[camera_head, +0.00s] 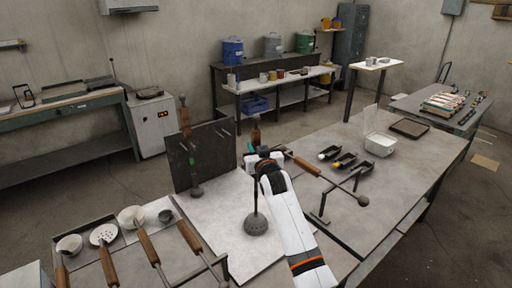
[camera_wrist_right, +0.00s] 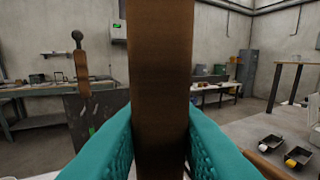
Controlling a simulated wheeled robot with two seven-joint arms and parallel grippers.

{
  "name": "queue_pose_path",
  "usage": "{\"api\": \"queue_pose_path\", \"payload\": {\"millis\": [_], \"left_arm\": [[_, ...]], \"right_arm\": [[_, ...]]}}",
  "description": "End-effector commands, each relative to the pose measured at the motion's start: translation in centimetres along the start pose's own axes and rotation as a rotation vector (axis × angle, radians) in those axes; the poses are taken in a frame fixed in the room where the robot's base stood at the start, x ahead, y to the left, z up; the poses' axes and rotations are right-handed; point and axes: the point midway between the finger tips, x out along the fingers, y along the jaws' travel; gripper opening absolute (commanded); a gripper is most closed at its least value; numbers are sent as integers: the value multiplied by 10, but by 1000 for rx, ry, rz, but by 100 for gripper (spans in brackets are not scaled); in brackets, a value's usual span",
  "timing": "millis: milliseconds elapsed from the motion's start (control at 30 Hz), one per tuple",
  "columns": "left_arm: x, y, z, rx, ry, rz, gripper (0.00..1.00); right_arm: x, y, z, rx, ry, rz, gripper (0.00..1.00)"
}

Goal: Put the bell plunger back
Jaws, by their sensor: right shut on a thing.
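My right gripper (camera_head: 256,160) is shut on the upright wooden handle of the bell plunger; the handle (camera_wrist_right: 162,80) stands between its teal fingers in the right wrist view. In the head view a thin rod runs down from the gripper to the plunger's dark domed head (camera_head: 256,225), over the pale board on the table. I cannot tell whether the head touches the board. A dark upright panel (camera_head: 215,150) with pegs stands to the left. Another wooden-handled tool (camera_head: 185,115) with a dark rounded foot hangs upright at it. My left gripper is not in view.
Ladles with wooden handles (camera_head: 148,247) and bowls lie on a tray at front left. A low metal stand (camera_head: 320,212) with a wooden-handled tool is right of my arm. Black moulds (camera_head: 345,160) and a white tub (camera_head: 381,144) stand farther right. The table's right front is clear.

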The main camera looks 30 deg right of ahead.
Motion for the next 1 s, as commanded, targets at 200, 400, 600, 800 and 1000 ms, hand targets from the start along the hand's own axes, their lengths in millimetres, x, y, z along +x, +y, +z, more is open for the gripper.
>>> {"api": "queue_pose_path", "payload": {"millis": [200, 400, 600, 800, 1000], "left_arm": [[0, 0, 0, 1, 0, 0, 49], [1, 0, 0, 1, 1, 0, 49], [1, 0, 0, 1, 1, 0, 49], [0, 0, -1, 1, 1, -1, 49], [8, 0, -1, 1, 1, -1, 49]], "right_arm": [[0, 0, 4, 0, -9, 0, 0], [0, 0, -2, 0, -1, 0, 37], [0, 0, -2, 0, -1, 0, 45], [-1, 0, 0, 0, -1, 0, 45], [-24, 0, -3, -1, -2, 1, 45]]}}
